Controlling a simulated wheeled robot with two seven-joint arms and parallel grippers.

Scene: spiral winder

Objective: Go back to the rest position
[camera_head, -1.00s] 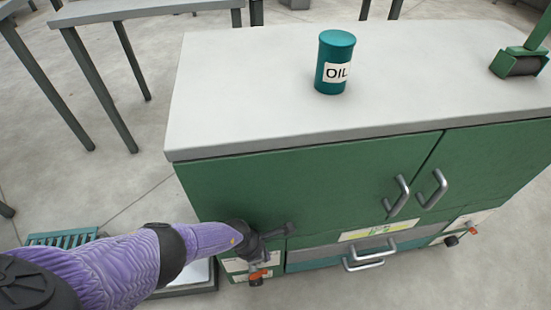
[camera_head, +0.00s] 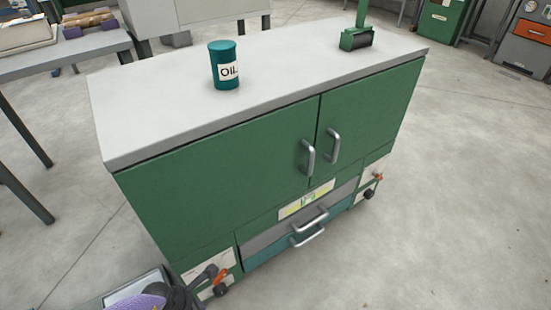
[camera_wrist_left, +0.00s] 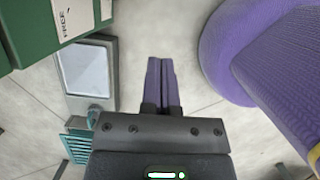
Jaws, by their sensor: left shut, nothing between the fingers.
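My left gripper (camera_wrist_left: 160,85) shows in the left wrist view with its two slim purple fingers together, shut and empty, over the concrete floor. In the head view only a purple and dark piece of my left arm (camera_head: 165,299) shows at the bottom edge, near the cabinet's lower left corner; its fingers cannot be made out there. My right gripper is in neither view.
The green cabinet (camera_head: 215,175) with a grey top fills the middle. A teal oil can (camera_head: 224,80) and a green-handled roller (camera_head: 356,40) stand on it. A grey tray (camera_wrist_left: 88,68) is on the floor beside the cabinet.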

